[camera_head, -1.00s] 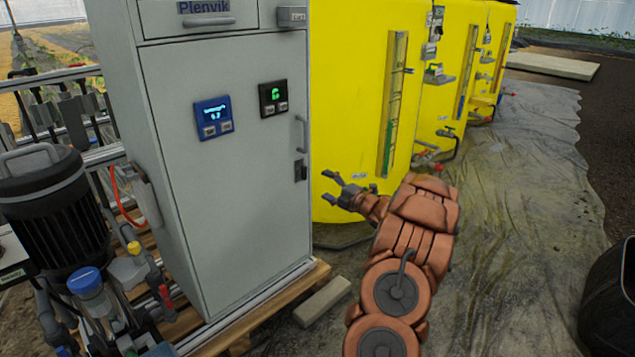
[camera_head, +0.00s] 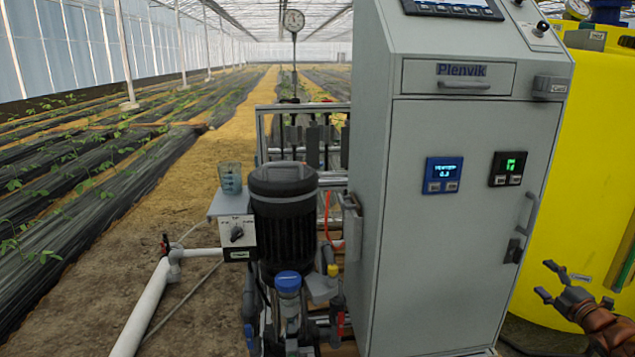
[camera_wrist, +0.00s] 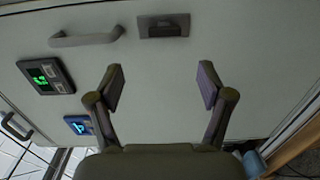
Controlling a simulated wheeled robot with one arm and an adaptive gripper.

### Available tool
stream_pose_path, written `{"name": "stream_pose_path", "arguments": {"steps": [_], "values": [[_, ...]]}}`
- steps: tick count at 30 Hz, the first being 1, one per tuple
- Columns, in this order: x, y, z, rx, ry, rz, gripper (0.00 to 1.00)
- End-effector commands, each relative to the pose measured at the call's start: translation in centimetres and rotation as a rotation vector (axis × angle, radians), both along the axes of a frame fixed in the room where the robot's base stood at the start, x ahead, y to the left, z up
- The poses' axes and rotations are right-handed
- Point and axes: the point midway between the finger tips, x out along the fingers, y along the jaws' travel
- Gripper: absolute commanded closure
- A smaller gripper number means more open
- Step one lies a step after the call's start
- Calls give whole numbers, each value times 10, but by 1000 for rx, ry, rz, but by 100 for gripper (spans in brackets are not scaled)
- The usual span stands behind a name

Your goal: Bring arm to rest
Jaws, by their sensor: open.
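My gripper (camera_head: 550,282) is at the right edge of the head view, in front of the yellow tank and to the right of the grey cabinet. Its two fingers are spread and nothing is between them. In the wrist view my gripper (camera_wrist: 160,88) is also open and empty, facing the grey cabinet door (camera_wrist: 170,70). The door handle (camera_wrist: 86,37) and a dark latch (camera_wrist: 163,26) lie beyond the fingertips, apart from them. Only the end of my arm shows in the head view; the rest is cut off.
The grey cabinet (camera_head: 440,230) carries a blue display (camera_head: 443,175) and a black display (camera_head: 507,169). A yellow tank (camera_head: 585,180) stands at right. A black pump motor (camera_head: 284,215) and white pipe (camera_head: 140,310) are at left. Open soil (camera_head: 170,215) lies further left.

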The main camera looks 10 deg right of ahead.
Motion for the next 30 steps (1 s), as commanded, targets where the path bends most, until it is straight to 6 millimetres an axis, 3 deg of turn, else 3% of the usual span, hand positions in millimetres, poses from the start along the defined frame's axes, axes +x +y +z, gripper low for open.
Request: {"name": "stream_pose_path", "arguments": {"steps": [1, 7, 15, 22, 30], "values": [[10, 6, 22, 11, 16, -10, 21], [44, 30, 86, 122, 116, -114, 21], [62, 82, 156, 310, 263, -280, 21], [49, 142, 207, 481, 389, -426, 21], [-1, 224, 254, 685, 550, -607, 21]]}}
